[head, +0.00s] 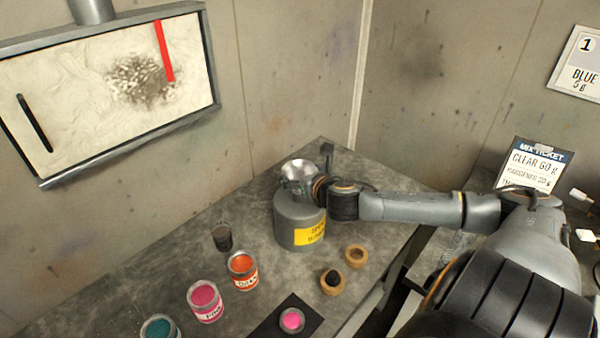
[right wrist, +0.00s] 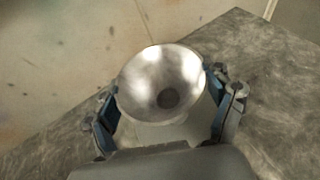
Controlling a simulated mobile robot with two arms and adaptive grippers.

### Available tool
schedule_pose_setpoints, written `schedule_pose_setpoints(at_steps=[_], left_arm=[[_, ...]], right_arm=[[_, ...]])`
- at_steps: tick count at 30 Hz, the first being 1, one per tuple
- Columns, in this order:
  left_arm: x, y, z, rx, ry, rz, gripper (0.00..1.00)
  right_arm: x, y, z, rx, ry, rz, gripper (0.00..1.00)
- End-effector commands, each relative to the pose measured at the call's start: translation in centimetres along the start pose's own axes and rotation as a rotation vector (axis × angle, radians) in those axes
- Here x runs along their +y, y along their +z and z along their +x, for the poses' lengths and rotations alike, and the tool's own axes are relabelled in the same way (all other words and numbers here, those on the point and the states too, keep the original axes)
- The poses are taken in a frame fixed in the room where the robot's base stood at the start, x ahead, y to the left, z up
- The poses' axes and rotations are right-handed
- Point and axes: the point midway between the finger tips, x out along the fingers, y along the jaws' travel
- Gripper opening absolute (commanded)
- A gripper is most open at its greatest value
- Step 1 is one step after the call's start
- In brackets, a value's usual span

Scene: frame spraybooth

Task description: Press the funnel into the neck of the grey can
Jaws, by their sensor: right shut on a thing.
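The grey can (head: 290,222) stands upright on the table and bears a yellow label. The metal funnel (head: 298,170) is at the top of the can, its wide mouth facing up. My right gripper (head: 303,183) is shut on the funnel. In the right wrist view the funnel (right wrist: 162,84) sits between the two blue-padded fingers (right wrist: 165,112), with its dark hole showing. The funnel's stem and the can's neck are hidden, so I cannot tell how deep the stem sits. My left gripper is not in view.
Open paint tins, orange (head: 243,271), pink (head: 205,302) and teal (head: 160,328), stand at the front left. A dark cup (head: 222,238) is behind them. A small pink pot (head: 291,320) sits on a black mat. Booth walls stand behind.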

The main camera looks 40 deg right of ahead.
Motion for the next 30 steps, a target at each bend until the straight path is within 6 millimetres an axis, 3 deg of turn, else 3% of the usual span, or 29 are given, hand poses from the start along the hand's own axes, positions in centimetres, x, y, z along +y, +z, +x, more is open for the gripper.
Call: schedule_pose_setpoints(at_steps=[25,26,28,30], left_arm=[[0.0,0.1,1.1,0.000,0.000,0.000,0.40],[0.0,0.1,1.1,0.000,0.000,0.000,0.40],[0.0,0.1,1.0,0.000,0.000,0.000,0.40],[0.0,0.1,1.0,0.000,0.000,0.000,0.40]], right_arm=[[0.0,-1.8,0.7,0.000,0.000,-0.001,0.49],[0.0,-1.7,0.7,0.000,0.001,-0.001,0.87],[0.0,-1.7,0.7,0.000,0.000,-0.001,1.00],[0.0,-1.7,0.7,0.000,0.000,-0.001,1.00]])
